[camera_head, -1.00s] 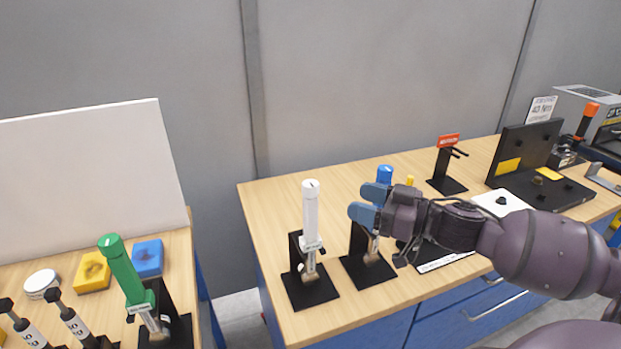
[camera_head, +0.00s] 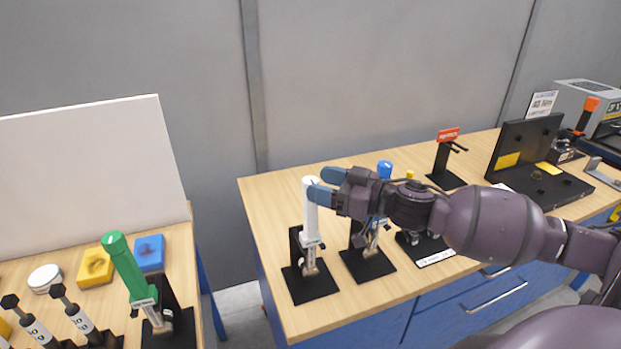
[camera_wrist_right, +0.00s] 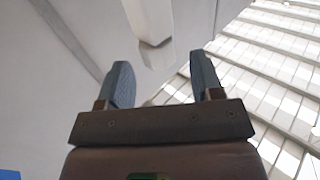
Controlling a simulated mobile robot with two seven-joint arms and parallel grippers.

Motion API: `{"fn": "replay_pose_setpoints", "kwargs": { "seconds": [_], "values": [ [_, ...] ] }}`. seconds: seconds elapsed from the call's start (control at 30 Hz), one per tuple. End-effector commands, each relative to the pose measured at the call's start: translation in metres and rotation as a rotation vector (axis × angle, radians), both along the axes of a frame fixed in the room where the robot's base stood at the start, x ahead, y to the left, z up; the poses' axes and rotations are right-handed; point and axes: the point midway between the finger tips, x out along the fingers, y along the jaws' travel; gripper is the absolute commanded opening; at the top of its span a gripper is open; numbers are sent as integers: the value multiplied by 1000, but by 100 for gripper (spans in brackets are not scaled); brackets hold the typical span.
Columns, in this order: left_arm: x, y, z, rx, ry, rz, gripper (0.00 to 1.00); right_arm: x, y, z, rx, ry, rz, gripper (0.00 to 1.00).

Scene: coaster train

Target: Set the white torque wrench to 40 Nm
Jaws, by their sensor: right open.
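The white torque wrench (camera_head: 311,217) stands upright, handle up, in a black stand (camera_head: 312,287) at the near left of the right-hand table. My right gripper (camera_head: 325,185) is open, with its blue fingertips at the upper part of the white handle; I cannot tell whether they touch it. In the right wrist view the two fingers (camera_wrist_right: 160,88) are apart, and a pale white shaft, probably the white wrench handle (camera_wrist_right: 149,20), shows beyond and between them. The scale markings are too small to read. My left gripper is not in view.
A blue-capped wrench (camera_head: 385,169) stands in the stand just right, partly behind my right gripper. A green wrench (camera_head: 130,267) stands on the left table. A red-labelled stand (camera_head: 447,158) and black case (camera_head: 525,143) are farther right. A gap separates the tables.

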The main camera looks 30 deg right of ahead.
Motion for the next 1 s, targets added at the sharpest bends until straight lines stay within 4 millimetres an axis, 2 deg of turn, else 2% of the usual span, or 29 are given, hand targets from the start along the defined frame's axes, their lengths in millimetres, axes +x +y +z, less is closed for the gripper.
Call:
{"fn": "replay_pose_setpoints", "kwargs": {
  "seconds": [0.3,0.73,1.0],
  "values": [
    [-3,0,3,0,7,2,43,22,13,1,0,0,0,60],
    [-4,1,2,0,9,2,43,26,16,0,-1,-1,-1,60],
    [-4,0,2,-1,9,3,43,26,16,0,-1,-1,-1,20]
  ]
}}
